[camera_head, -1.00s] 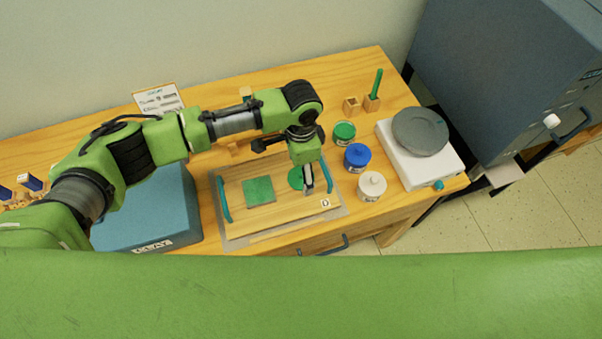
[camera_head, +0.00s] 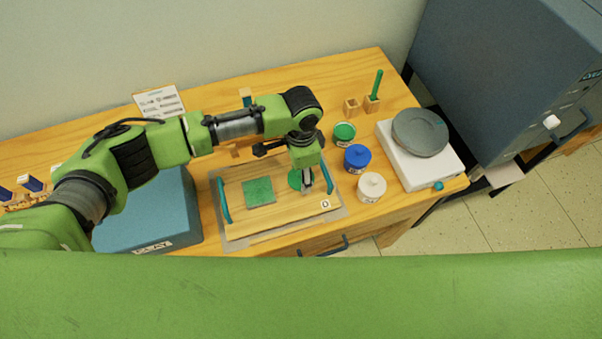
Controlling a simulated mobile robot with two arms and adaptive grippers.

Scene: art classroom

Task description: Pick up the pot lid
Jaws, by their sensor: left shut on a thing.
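The pot lid (camera_head: 294,180) appears as a round green disc at the right part of the wooden tray board (camera_head: 236,172). My left gripper (camera_head: 307,185) comes down over its right side, with its fingers pointing down, and is shut on it. The gripper hides part of the disc, and I cannot tell whether the disc is clear of the board. A flat green square (camera_head: 258,191) lies to the left on the same board. My right gripper is not in view.
A green jar (camera_head: 344,134), a blue jar (camera_head: 357,158) and a white jar (camera_head: 372,187) stand right of the tray. Further right is a white device with a grey wheel (camera_head: 420,132). A blue box (camera_head: 150,215) stands at left.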

